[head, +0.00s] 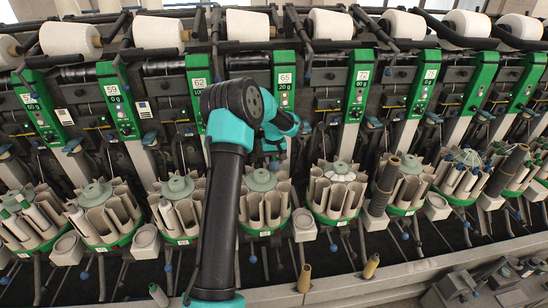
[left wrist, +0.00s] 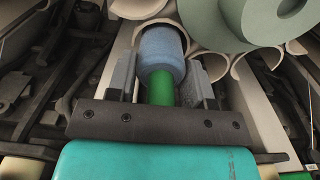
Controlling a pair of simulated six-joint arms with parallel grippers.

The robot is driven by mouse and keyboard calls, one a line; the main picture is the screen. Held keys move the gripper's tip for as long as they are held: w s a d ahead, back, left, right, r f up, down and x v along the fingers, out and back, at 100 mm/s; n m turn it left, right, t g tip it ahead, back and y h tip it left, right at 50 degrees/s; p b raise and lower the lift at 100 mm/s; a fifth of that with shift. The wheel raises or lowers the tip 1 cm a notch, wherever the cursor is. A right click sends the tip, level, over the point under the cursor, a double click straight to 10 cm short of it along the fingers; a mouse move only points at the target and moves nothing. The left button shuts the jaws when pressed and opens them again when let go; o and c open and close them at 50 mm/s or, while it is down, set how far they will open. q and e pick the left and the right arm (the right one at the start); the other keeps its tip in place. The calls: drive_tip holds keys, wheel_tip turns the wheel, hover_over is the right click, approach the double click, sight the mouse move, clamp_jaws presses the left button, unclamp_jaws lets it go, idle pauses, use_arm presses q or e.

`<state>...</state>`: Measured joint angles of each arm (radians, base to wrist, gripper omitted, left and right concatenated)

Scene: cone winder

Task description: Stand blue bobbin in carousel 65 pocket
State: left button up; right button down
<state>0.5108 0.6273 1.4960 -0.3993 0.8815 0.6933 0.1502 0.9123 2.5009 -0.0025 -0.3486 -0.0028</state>
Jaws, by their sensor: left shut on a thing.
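The blue bobbin (left wrist: 161,52) shows in the left wrist view, with blue yarn and a green tube end (left wrist: 160,90) towards me. My left gripper (left wrist: 163,82) is shut on it, one grey finger on each side. Beige pocket walls (left wrist: 206,64) and the grey-green hub (left wrist: 262,22) are close beside the bobbin. I cannot tell whether its far end is inside a pocket. In the head view my left gripper (head: 270,152) points down above carousel 65 (head: 264,208), below the green panel marked 65 (head: 284,78). The bobbin cannot be made out there. My right gripper is not in view.
Similar carousels stand on both sides, including one to the left (head: 178,205) and one to the right (head: 337,190). Several hold bobbins or tubes. White yarn cones (head: 247,25) line the top. Two tan tubes (head: 304,278) stand by the front rail.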

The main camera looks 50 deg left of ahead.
use_arm(q)
drive_tip(key=shift+f, duration=0.55)
idle(0.5)
drive_tip(key=o, duration=0.9)
wheel_tip(320, 180, up, 17)
drive_tip(key=shift+r, duration=0.2)
idle(0.9)
